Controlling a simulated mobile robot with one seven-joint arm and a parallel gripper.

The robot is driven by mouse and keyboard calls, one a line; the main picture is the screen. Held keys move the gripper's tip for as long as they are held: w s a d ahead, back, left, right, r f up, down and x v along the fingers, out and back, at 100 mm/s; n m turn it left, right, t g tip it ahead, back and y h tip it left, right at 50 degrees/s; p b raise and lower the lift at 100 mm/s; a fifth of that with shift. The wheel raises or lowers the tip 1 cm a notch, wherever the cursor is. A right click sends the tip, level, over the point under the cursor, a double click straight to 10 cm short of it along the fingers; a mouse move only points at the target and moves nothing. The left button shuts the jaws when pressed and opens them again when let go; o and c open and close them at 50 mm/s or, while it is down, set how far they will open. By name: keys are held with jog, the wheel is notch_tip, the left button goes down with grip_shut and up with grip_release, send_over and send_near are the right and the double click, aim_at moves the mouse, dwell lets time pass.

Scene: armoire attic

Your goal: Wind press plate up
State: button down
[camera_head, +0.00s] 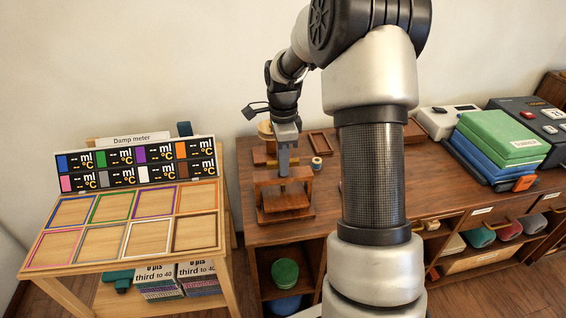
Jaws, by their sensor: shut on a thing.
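A small wooden press (285,212) stands on the brown cabinet top, left of my arm's column in the head view. It has an upright frame on a flat base. My gripper (284,173) points down over the middle of the press and is shut on the part at its top, where the screw and handle would be. The jaws cover that part, so its shape and angle are hidden. The press plate is too small and dark inside the frame to tell its height.
Left is a light wooden table with coloured frames (130,213) and a damp meter board (135,165).

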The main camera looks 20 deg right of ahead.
jog(key=shift+r+n, duration=0.1)
jog(key=shift+n, duration=0.2)
jog(key=n+p, duration=0.2)
jog(key=n, duration=0.1)
jog(key=shift+n, duration=0.4)
jog(key=n+p, duration=0.1)
jog(key=n, duration=0.3)
jog(key=shift+n, duration=0.3)
jog(key=n+p, duration=0.1)
jog(key=n, duration=0.3)
jog(key=shift+p, duration=0.3)
jog(key=n+p, duration=0.1)
jog(key=n, duration=0.3)
jog(key=n+p, duration=0.1)
jog(key=n, duration=0.3)
jog(key=shift+n, duration=0.3)
jog(key=n+p, duration=0.1)
jog(key=n, duration=0.2)
jog(key=shift+n, duration=0.4)
jog(key=n+p, duration=0.1)
jog(key=n, duration=0.3)
jog(key=shift+n+p, duration=0.9)
jog(key=shift+n, duration=1.2)
